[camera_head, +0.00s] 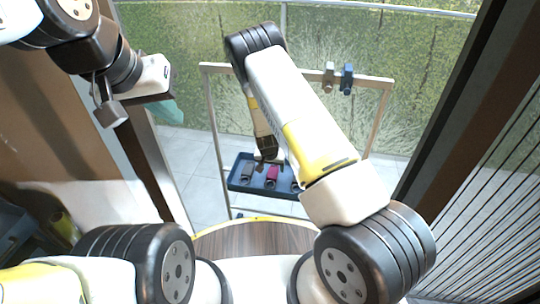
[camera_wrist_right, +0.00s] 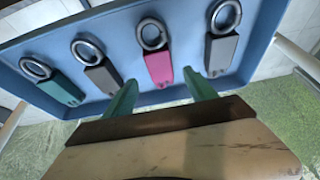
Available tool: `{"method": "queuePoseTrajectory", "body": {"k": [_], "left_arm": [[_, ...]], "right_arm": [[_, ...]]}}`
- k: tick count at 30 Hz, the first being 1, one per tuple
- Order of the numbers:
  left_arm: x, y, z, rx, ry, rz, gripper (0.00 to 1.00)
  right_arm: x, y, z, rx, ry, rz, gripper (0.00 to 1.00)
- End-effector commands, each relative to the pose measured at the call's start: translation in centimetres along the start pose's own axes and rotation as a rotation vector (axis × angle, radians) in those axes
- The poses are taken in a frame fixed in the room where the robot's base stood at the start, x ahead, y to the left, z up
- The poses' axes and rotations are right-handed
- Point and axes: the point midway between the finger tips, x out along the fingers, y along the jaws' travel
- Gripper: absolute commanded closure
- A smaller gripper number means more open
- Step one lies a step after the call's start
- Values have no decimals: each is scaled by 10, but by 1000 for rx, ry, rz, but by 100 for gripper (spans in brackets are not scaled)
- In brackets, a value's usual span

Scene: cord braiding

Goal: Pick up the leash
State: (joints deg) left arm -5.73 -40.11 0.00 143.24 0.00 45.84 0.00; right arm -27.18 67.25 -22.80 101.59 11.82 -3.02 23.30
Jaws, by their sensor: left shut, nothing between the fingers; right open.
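A blue tray (camera_head: 240,184) holds several short flat pieces with metal rings; none is plainly marked as the leash. In the right wrist view (camera_wrist_right: 262,60) they are a teal piece (camera_wrist_right: 62,88), a grey piece (camera_wrist_right: 104,78), a pink piece (camera_wrist_right: 159,69) and a dark grey piece (camera_wrist_right: 221,52). My right gripper (camera_head: 267,156) is over the tray. Its green fingers (camera_wrist_right: 162,88) are open, with the pink piece's end between them in the picture; contact cannot be told. My left gripper (camera_head: 110,112) is shut and empty, far left of the tray.
A round wooden table top (camera_head: 255,240) is in front. A dark post and slatted panel (camera_head: 490,190) stand at right.

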Motion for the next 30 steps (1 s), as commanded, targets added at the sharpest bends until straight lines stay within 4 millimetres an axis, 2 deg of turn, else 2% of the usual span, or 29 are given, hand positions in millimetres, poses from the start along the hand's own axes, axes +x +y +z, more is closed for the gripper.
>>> {"method": "queuePoseTrajectory", "body": {"k": [11, 20, 30], "left_arm": [[0, 0, 0, 0, 0, 0, 100], [0, 0, 0, 0, 0, 0, 100], [0, 0, 0, 0, 0, 0, 100]], "right_arm": [[51, -1, 0, -1, -2, -1, 35], [56, -1, -1, -1, -1, -1, 35], [56, -1, -1, 0, -1, -1, 100]]}}
